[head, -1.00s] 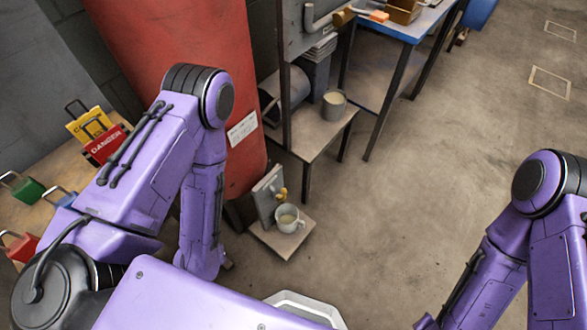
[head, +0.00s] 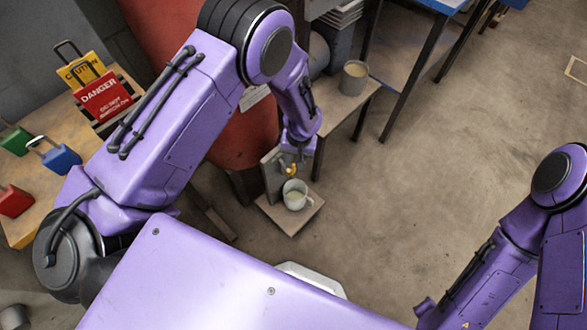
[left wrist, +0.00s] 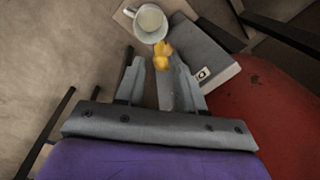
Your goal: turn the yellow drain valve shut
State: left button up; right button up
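The yellow drain valve (head: 291,170) is small and sits low beside the red tank (head: 250,140), next to an upright grey plate (head: 271,180). The valve also shows in the left wrist view (left wrist: 162,52), just beyond my left fingertips. My left gripper (head: 296,150) points down at it from above and is open; its two fingers (left wrist: 156,65) stand apart with nothing between them. I cannot tell whether a finger touches the valve. A pale mug (head: 296,196) with liquid in it stands below the valve on a small board. My right gripper is out of view.
The small board (head: 283,218) lies near the floor. At left, a wooden bench (head: 50,190) holds padlocks and caution and danger signs. The floor at right is clear.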

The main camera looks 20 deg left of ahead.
aim_at(294, 168)
pick_arm(q)
jog(key=f, duration=0.7)
jog(key=shift+a+b, duration=0.3)
jog(key=shift+a, duration=0.05)
jog(key=shift+s, duration=0.1)
jog(key=shift+c, duration=0.3)
grip_shut()
jog(key=shift+w+d+f+g+b, duration=0.1)
jog(key=shift+w+f+g+b, duration=0.15)
jog(key=shift+g+b, duration=0.45)
jog(key=g+b, duration=0.1)
jog(key=b, duration=0.3)
jog(key=w+g+y+b, duration=0.1)
jog(key=g+b, duration=0.1)
jog(key=b, duration=0.1)
jog(key=w+d+g+y+b, duration=0.1)
jog(key=g+b, duration=0.1)
jog(key=b, duration=0.2)
jog(key=shift+w+f+b, duration=0.2)
jog(key=shift+b, duration=0.15)
jog(key=shift+y, duration=0.3)
